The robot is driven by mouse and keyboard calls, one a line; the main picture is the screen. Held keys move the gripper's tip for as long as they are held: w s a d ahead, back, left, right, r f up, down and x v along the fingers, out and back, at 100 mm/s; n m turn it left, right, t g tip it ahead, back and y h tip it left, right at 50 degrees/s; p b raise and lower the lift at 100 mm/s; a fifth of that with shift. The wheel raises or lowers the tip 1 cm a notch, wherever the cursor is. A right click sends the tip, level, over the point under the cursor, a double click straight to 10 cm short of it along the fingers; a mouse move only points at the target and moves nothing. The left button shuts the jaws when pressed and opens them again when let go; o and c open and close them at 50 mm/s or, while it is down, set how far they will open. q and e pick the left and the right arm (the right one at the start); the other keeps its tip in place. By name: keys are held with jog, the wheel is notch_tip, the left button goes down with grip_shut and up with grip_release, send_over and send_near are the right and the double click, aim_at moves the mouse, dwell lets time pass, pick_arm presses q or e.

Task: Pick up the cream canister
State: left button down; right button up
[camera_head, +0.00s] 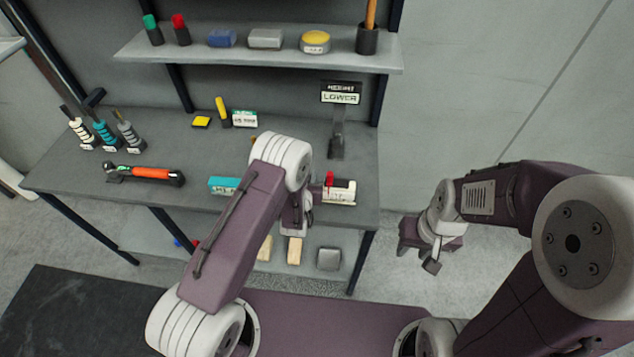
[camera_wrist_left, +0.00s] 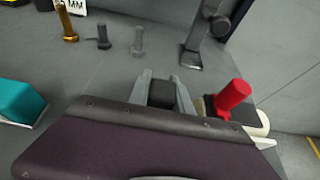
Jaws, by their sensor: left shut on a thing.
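The cream canister (camera_head: 342,191), with a dark top and a red knob (camera_head: 329,179), lies near the front right of the workbench. In the left wrist view its red knob (camera_wrist_left: 233,96) and cream end (camera_wrist_left: 258,124) show right of my left gripper (camera_wrist_left: 161,86). That gripper is shut on a dark block (camera_wrist_left: 161,95); I cannot tell whether the block is joined to the canister. In the head view, my arm hides most of the left gripper. My right gripper (camera_head: 431,258) hangs off the bench's right side, its jaw gap unclear.
A teal block (camera_head: 223,186) lies left of my left arm. A sign stand (camera_head: 337,140) stands behind the canister. A shelf (camera_head: 210,48) overhangs the back.

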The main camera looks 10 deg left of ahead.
pick_arm(q)
notch_tip(320, 180, up, 10)
jog(key=w, duration=0.1)
jog(key=f, duration=0.7)
jog(key=shift+s+f, duration=0.25)
jog(key=shift+s, duration=0.1)
jog(key=shift+s+f, duration=0.2)
jog(key=shift+f, duration=0.2)
jog(key=shift+w+f, duration=0.1)
jog(key=shift+f, duration=0.75)
jog(key=shift+f, duration=0.4)
jog(key=shift+f, duration=0.15)
pick_arm(e)
jog(key=shift+o, duration=0.5)
